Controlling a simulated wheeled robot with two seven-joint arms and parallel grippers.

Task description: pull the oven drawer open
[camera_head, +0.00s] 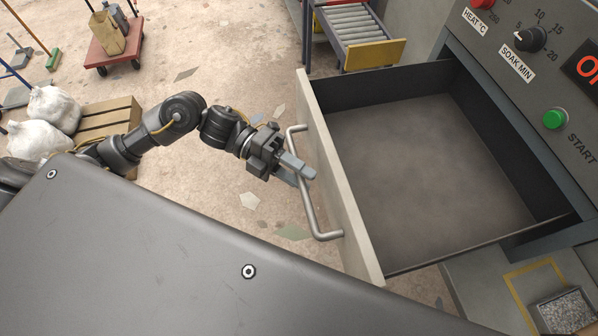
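The oven drawer (344,187) is pulled far out from the grey oven front, and its dark, empty inside shows. Its pale front panel faces left and carries a metal bar handle (322,232). My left gripper (301,173) is at the upper middle part of the handle. Its fingers lie around the bar, one over it and one under it, and look shut on it. The fingers cover that stretch of the bar. My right gripper is not in view.
The oven panel (480,52) has a knob (530,39) and a green start button (555,119). A roller conveyor (352,25) stands behind the drawer. White sacks (52,108) and a wooden pallet (108,118) lie at the left. The floor left of the drawer is mostly free.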

